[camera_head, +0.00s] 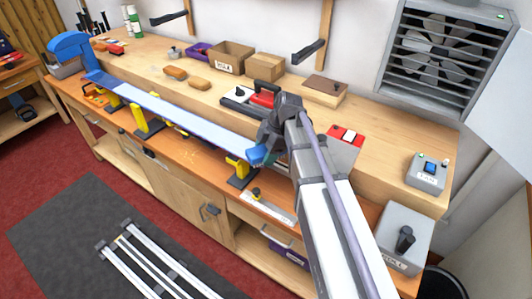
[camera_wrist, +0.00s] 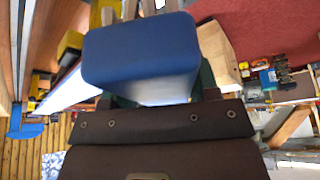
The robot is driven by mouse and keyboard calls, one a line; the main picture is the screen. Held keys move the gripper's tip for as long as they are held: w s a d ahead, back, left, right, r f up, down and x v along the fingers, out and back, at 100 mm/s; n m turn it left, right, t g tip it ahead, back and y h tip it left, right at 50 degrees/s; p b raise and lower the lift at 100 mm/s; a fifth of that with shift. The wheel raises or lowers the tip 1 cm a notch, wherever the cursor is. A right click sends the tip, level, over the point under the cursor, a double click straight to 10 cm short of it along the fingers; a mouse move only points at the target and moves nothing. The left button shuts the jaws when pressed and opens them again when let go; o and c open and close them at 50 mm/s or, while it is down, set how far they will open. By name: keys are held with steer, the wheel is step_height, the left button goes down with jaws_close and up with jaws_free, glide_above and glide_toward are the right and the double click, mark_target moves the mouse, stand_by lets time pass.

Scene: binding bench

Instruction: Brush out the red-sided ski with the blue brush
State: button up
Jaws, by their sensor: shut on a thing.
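The ski (camera_head: 175,112) lies lengthwise along the bench on yellow vises, its pale blue-white face up and its far tip blue. I cannot make out red on its side. My gripper (camera_head: 267,148) is at the near end of the ski and is shut on the blue brush (camera_head: 256,156). In the wrist view the blue brush (camera_wrist: 140,55) fills the space before the dark gripper body and hides part of the ski (camera_wrist: 68,97). I cannot tell whether the brush touches the ski.
A yellow vise (camera_head: 147,122) supports the ski. Tan blocks (camera_head: 175,73), cardboard boxes (camera_head: 231,57) and a red-and-black tool (camera_head: 264,94) stand behind it. A grey box (camera_head: 428,171) stands at right. More skis (camera_head: 150,262) lie on the dark floor mat (camera_head: 75,222).

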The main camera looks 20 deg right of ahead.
mark_target(208, 134)
steer(key=shift+w+a, duration=3.05)
steer(key=shift+w, duration=0.4)
steer(key=shift+w+a, duration=3.05)
steer(key=shift+w, duration=0.4)
steer(key=shift+w+a, duration=3.05)
steer(key=shift+w, duration=0.4)
steer(key=shift+s+d+f, duration=0.1)
steer(key=shift+s+d, duration=1.4)
steer(key=shift+s, duration=0.3)
steer(key=shift+s+d+r, duration=0.2)
steer(key=shift+s+d, duration=1.85)
steer(key=shift+s, duration=0.15)
steer(key=shift+s+d+f, duration=0.1)
steer(key=shift+s+d, duration=1.1)
steer(key=shift+s, duration=0.2)
steer(key=shift+s+d+f, duration=0.1)
steer(key=shift+s+d, duration=1.05)
steer(key=shift+s, duration=0.25)
steer(key=shift+s+d, duration=1.2)
steer(key=shift+s, duration=0.2)
steer(key=shift+s+d, duration=1.05)
